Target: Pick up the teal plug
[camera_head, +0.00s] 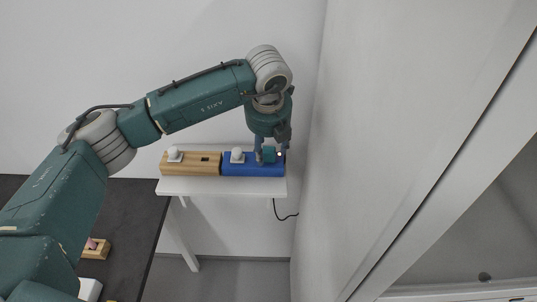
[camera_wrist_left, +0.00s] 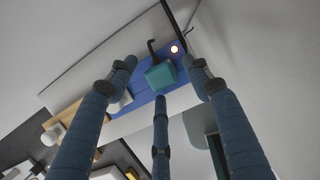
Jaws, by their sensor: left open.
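The teal plug (camera_head: 269,156) sits at the right part of a blue block (camera_head: 236,170) on a small white table. In the left wrist view the teal plug (camera_wrist_left: 161,77) shows as a small teal box on the blue surface, beside a small glowing pinkish light (camera_wrist_left: 174,49). My left gripper (camera_head: 271,150) points down over the plug. Its blue-grey fingers are spread around the plug in the left wrist view (camera_wrist_left: 160,72), open and holding nothing; contact with the plug cannot be told. My right gripper is not in view.
A wooden block (camera_head: 190,169) with a white knob (camera_head: 174,155) and a dark slot stands left of the blue block. Another white knob (camera_head: 237,155) is on the blue block, close left of the plug. A wall panel (camera_head: 400,120) rises close to the right of the white table (camera_head: 215,187).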

